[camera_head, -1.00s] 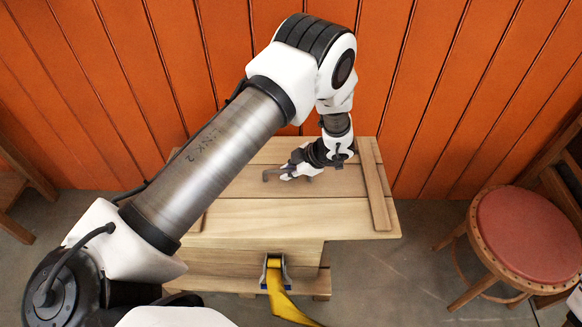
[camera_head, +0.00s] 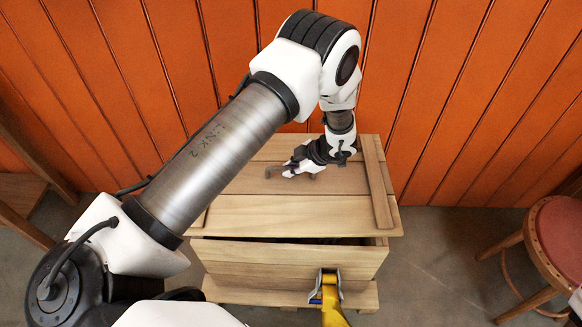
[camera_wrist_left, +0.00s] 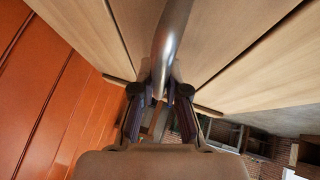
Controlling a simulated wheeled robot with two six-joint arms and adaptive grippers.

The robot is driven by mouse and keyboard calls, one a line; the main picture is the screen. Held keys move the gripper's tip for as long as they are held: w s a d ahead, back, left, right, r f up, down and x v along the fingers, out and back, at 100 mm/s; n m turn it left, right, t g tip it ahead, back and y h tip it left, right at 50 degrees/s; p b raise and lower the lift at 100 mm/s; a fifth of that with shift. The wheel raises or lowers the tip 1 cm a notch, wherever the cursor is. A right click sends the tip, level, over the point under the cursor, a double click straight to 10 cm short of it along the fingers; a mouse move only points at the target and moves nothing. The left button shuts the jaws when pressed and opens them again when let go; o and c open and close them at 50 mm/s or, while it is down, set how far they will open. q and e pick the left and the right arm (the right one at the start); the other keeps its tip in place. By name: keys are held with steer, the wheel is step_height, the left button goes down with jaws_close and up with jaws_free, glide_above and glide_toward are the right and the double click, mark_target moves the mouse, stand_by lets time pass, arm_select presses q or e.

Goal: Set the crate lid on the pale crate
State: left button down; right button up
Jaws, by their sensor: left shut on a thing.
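The crate lid (camera_head: 300,215) is a flat panel of wooden boards with a cross batten near each end. My left gripper (camera_head: 291,172) is shut on the lid's handle at the middle of its top. In the left wrist view the fingers (camera_wrist_left: 160,100) close around a shiny metal handle (camera_wrist_left: 172,45). The pale crate (camera_head: 285,262) stands below the lid, with only its front showing. A dark gap shows between the lid's front edge and the crate's rim, widest at the right. The lid hides the rest of the crate's opening. My right gripper is not in view.
A red-topped stool (camera_head: 560,235) stands at the right. An orange plank wall (camera_head: 470,100) is close behind the crate. Floor is bare between crate and stool.

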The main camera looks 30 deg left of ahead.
arm_select(q)
step_height(320, 180, down, 4)
steer(key=b, duration=0.3)
steer(key=shift+f+b, duration=0.25)
steer(key=shift+b, duration=0.1)
steer(key=shift+f+b, duration=0.75)
steer(key=shift+f, duration=1.15)
steer(key=shift+f, duration=0.3)
steer(key=c, duration=1.1)
jaws_free()
steer(key=shift+r, duration=0.1)
glide_toward(292, 178)
steer(key=f, duration=0.1)
steer(key=d+f, duration=0.1)
steer(key=f, duration=0.1)
steer(key=shift+w, duration=0.1)
steer(key=shift+f, duration=0.15)
